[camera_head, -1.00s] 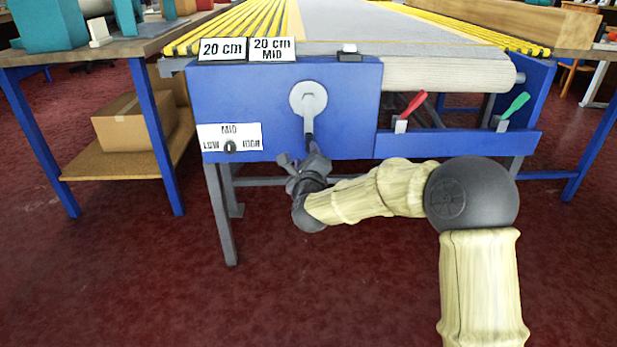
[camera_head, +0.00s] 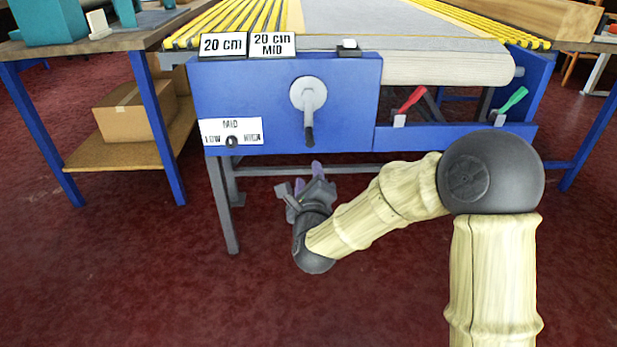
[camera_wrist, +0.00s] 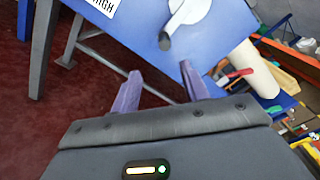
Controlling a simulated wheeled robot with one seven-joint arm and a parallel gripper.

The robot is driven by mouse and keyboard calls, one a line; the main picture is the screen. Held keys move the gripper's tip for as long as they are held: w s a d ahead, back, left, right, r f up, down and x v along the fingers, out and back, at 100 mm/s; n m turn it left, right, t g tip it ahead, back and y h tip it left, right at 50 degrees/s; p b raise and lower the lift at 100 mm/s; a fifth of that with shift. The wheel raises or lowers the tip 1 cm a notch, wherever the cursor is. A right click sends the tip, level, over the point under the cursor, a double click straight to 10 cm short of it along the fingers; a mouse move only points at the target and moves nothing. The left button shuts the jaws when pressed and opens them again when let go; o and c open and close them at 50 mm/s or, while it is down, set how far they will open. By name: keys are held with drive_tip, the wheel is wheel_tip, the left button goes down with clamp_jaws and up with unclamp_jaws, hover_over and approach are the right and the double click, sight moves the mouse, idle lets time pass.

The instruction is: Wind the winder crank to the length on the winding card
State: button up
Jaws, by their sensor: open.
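The winder crank (camera_head: 308,100) is on the blue front panel, its grey arm hanging straight down from a round hub to a dark handle (camera_head: 309,136). My gripper (camera_head: 309,174) is open and empty, below and apart from the handle. In the wrist view the crank arm (camera_wrist: 185,15) and its dark handle end (camera_wrist: 165,41) lie beyond my two purple fingers (camera_wrist: 160,88). Two cards stand on top of the panel: one reads "20 cm" (camera_head: 223,45), the other "20 cm MID" (camera_head: 273,44). Which is the winding card I cannot tell.
A dial plate (camera_head: 231,125) marked LOW, MID and HIGH with a dark knob is left of the crank. A red lever (camera_head: 411,99) and a green lever (camera_head: 513,99) are to the right. A pale roll (camera_head: 445,66) lies above them. A side table with a cardboard box (camera_head: 133,110) stands left.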

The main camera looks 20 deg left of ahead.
drive_tip(key=shift+d+r, duration=0.1)
drive_tip(key=c, duration=0.6)
drive_tip(key=shift+d+r+n+p, duration=0.25)
drive_tip(key=shift+r+n+p, duration=0.05)
drive_tip(key=shift+n+p, duration=0.35)
drive_tip(key=c, duration=0.4)
drive_tip(key=d+n+g+p, duration=0.1)
drive_tip(key=n, duration=0.1)
drive_tip(key=d+r+n+g+p, duration=0.1)
drive_tip(key=d+n+p, duration=0.1)
drive_tip(key=d+n+g+p, duration=0.1)
drive_tip(key=d+n+p, duration=0.1)
drive_tip(key=shift+s+r+n, duration=0.1)
drive_tip(key=shift+r+n, duration=0.15)
drive_tip(key=shift+r, duration=0.1)
drive_tip(key=s+d+r+n+g+h+p, duration=0.2)
drive_tip(key=s+d+n+g+p, duration=0.3)
drive_tip(key=s+d, duration=0.5)
drive_tip(key=s+d+r+n+g+h+p, duration=0.3)
drive_tip(key=s+d+n+g+p, duration=0.3)
drive_tip(key=d, duration=1)
drive_tip(key=s+n+p, duration=0.2)
drive_tip(key=s+n, duration=0.1)
drive_tip(key=shift+s+d+r+h, duration=0.3)
drive_tip(key=shift+s+h, duration=0.05)
drive_tip(key=shift+h, duration=0.05)
drive_tip(key=shift+w, duration=0.15)
